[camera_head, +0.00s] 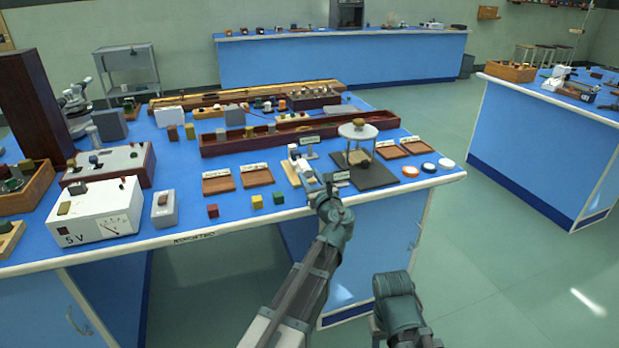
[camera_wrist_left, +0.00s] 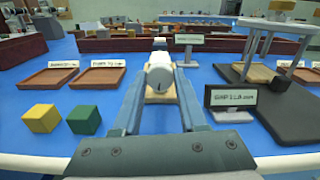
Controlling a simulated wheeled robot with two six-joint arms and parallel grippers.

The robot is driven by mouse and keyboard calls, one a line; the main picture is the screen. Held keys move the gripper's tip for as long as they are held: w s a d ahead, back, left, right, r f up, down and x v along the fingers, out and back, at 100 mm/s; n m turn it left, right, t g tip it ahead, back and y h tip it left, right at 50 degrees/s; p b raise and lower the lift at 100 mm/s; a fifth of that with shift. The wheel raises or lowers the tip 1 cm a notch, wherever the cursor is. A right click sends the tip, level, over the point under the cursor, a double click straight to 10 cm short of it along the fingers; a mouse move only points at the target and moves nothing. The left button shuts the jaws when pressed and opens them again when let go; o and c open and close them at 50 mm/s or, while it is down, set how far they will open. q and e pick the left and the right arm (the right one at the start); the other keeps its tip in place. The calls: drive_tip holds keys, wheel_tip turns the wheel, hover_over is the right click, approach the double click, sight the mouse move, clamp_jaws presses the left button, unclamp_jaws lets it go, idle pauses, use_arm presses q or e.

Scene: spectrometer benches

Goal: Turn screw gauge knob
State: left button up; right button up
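The screw gauge (camera_head: 302,172) stands near the front edge of the blue bench, on a pale wooden base (camera_head: 290,176). In the left wrist view its light grey rounded knob (camera_wrist_left: 160,74) faces me in the middle. My left gripper (camera_head: 318,190) reaches it from the front. In the wrist view the two fingers (camera_wrist_left: 160,88) are apart, one on each side of the knob; I cannot tell whether they touch it. A small gap readout sign (camera_wrist_left: 233,98) stands to the right. Part of my right arm shows low in the head view, but its fingers do not.
A dark platform with a round-topped stand (camera_head: 357,131) is close on the right. Wooden trays (camera_head: 218,182) and small red, yellow and green cubes (camera_head: 257,201) lie to the left. A long brown box (camera_head: 262,143) lies behind. The floor in front is clear.

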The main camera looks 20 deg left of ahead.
use_arm(q)
clamp_jaws()
